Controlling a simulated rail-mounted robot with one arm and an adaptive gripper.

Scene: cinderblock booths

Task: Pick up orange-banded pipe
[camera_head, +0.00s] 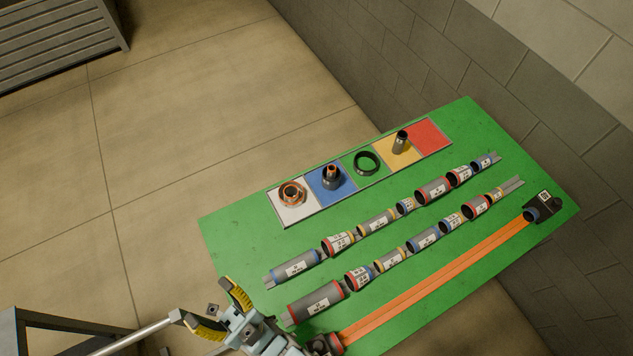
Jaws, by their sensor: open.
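Several grey pipes with coloured end bands and white labels lie in two rows on a green table (236,232). I cannot tell which one is meant by orange-banded. My gripper (202,298), with yellow-and-black fingers, is open and empty at the lower left. It is beside the table's near left corner, apart from these pipes.
Red-banded (315,302) and blue-banded (292,267) pipes lie close among them. A tray with coloured squares (433,137) holds several fittings behind the rows. Orange strips (440,283) run along the front to a dark block (543,206). A block wall (560,150) stands behind the table's right side.

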